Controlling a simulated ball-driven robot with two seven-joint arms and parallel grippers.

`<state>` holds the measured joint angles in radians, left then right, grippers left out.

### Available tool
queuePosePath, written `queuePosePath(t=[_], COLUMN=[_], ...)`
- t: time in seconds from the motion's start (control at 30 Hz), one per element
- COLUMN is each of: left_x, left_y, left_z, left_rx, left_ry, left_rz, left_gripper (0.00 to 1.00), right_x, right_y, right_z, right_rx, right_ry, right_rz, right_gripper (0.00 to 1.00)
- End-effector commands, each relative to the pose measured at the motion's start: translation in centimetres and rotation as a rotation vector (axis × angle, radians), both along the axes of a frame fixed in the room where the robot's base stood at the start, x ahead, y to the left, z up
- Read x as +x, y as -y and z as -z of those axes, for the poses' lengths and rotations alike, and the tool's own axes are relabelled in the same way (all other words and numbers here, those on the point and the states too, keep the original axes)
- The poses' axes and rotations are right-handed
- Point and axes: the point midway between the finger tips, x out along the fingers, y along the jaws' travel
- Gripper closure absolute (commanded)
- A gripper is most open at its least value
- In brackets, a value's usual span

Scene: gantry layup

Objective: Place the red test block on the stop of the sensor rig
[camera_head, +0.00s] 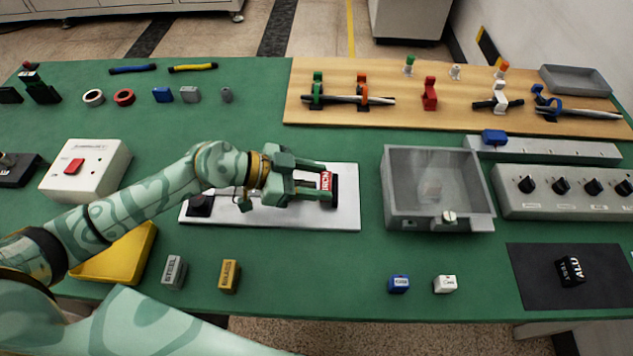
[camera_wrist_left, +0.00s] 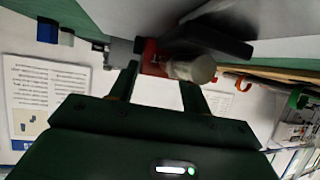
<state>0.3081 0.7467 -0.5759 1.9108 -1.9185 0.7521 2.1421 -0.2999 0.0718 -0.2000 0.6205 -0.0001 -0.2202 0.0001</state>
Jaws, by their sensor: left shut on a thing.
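The red test block (camera_head: 326,181), with white lettering, is between the fingertips of my left gripper (camera_head: 311,186) at the right end of the sensor rig (camera_head: 342,217). The rig is a pale metal plate with a black piece at its left end. The black stop (camera_head: 335,190) stands right beside the block; whether they touch is unclear. In the left wrist view, part of the red block (camera_wrist_left: 150,58) shows near the fingertips, beside a pale round cylinder (camera_wrist_left: 195,69). The gripper covers the rig's middle. My right gripper is not in view.
A grey bin (camera_head: 390,205) with a clear lid stands right of the rig. A white box with a red button (camera_head: 112,160) and a yellow tray (camera_head: 140,262) are at left. Steel (camera_head: 174,272) and brass (camera_head: 229,276) blocks lie in front.

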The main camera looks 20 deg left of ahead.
Motion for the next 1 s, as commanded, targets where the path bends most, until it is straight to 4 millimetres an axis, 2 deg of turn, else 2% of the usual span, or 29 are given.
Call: queuePosePath(t=[0.03, 0.33, 0.37, 0.43, 0.77, 0.87, 1.0], left_x=[0.1, 0.0, 0.0, 0.0, 0.0, -0.5, -1.8], left_y=[0.0, 0.0, 0.0, 0.0, 0.0, -1.0, -3.5], left_z=[0.5, 0.2, 0.3, 0.3, 0.1, -0.6, -2.0], left_rx=[-0.001, -0.001, 0.0, 0.0, 0.001, 0.002, 0.004], left_ry=[0.0, 0.003, 0.002, 0.002, 0.003, 0.002, 0.001], left_rz=[0.0, -0.001, 0.0, 0.0, 0.0, -0.002, -0.002], left_gripper=[0.85, 0.85, 0.5, 0.3, 0.3, 0.3, 0.3], right_x=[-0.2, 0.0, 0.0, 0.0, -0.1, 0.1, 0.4], right_y=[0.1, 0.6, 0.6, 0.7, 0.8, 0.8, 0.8], right_z=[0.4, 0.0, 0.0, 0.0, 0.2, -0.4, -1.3], right_rx=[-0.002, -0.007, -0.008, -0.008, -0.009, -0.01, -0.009], right_ry=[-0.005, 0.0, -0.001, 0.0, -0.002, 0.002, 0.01], right_rz=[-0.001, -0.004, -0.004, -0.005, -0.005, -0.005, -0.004], right_gripper=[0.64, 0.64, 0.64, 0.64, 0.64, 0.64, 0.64])
